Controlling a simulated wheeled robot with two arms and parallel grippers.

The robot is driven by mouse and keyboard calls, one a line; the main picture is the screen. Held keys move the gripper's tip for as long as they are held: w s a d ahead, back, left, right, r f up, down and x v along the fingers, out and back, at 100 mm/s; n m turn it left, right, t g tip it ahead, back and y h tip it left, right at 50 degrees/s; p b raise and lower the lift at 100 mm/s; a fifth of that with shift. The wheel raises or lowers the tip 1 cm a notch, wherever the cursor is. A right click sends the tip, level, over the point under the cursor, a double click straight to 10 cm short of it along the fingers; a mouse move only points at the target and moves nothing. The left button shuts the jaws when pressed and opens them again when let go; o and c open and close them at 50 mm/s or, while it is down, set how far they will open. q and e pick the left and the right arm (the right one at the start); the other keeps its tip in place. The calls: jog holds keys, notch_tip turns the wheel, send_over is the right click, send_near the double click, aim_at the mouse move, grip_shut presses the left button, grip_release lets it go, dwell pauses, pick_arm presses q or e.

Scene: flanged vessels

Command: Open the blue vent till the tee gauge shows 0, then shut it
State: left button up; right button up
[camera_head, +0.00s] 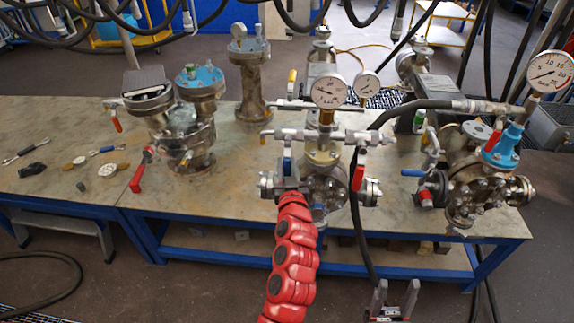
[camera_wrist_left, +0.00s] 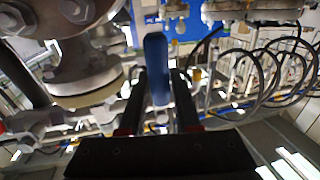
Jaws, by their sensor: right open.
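The blue vent handle (camera_head: 287,165) hangs below the manifold on the middle vessel (camera_head: 325,188). In the left wrist view the blue handle (camera_wrist_left: 157,65) stands between the two black fingers of my left gripper (camera_wrist_left: 159,85). I cannot tell whether both fingers press on it. In the head view my left gripper (camera_head: 285,188) is mostly hidden by its red arm. A larger gauge (camera_head: 328,91) and a smaller gauge (camera_head: 367,85) stand above the manifold; their needles are too small to read surely. My right gripper (camera_head: 393,300) is open and empty, low in front of the bench.
A red handle (camera_head: 359,172) hangs right of the blue one. A black hose (camera_head: 372,140) runs by the manifold to the right vessel (camera_head: 470,182), which bears another gauge (camera_head: 549,72). A left vessel (camera_head: 180,130) and loose tools (camera_head: 107,150) are on the bench (camera_head: 225,185).

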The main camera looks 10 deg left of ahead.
pick_arm(q)
grip_shut()
dwell(1.1)
